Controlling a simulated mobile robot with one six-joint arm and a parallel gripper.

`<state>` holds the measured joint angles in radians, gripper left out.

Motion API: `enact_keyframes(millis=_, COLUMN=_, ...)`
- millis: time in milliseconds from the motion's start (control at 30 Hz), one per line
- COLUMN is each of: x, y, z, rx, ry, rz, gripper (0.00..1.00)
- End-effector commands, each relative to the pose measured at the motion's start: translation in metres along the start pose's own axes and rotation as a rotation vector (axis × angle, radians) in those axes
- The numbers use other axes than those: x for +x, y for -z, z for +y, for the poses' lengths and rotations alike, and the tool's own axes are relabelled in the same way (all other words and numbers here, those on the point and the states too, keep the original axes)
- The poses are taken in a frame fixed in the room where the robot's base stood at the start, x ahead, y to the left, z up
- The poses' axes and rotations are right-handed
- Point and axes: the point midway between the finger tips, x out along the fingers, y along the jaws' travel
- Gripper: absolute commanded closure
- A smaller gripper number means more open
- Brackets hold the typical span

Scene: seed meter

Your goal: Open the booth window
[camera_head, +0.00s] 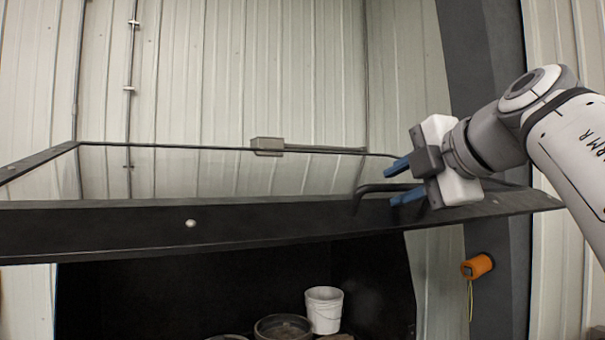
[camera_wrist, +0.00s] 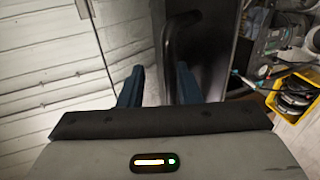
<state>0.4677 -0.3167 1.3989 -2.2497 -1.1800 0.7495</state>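The booth window (camera_head: 120,228) is a dark-framed glass pane. It lies tilted, with its wide dark front bar across the head view and a dark opening below it. A black bent handle (camera_head: 371,190) is on the right part of that bar; it also shows in the wrist view (camera_wrist: 170,45). My gripper (camera_head: 398,181) is at the handle, its blue fingers apart. In the wrist view my gripper (camera_wrist: 158,84) has the handle bar running between the fingers, close to the right one. I cannot tell whether they touch.
Below the window are a white bucket (camera_head: 324,310) and a dark round tub (camera_head: 283,328). An orange cylinder (camera_head: 477,266) is on the dark post at right. A yellow bin (camera_wrist: 292,103) with dark items shows at right in the wrist view. A pale ribbed wall stands behind.

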Motion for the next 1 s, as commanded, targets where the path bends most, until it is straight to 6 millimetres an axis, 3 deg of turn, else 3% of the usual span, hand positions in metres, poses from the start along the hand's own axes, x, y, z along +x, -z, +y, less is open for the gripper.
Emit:
enact_keyframes(millis=200, x=-0.004, y=-0.001, z=0.015, rx=0.003, ry=-0.001, rz=0.001, gripper=0.73)
enact_keyframes(millis=733, x=-0.010, y=-0.002, z=0.025, rx=0.002, ry=-0.003, rz=0.000, gripper=0.72)
enact_keyframes(millis=1000, x=-0.023, y=-0.001, z=0.042, rx=-0.001, ry=-0.008, rz=-0.003, gripper=0.43)
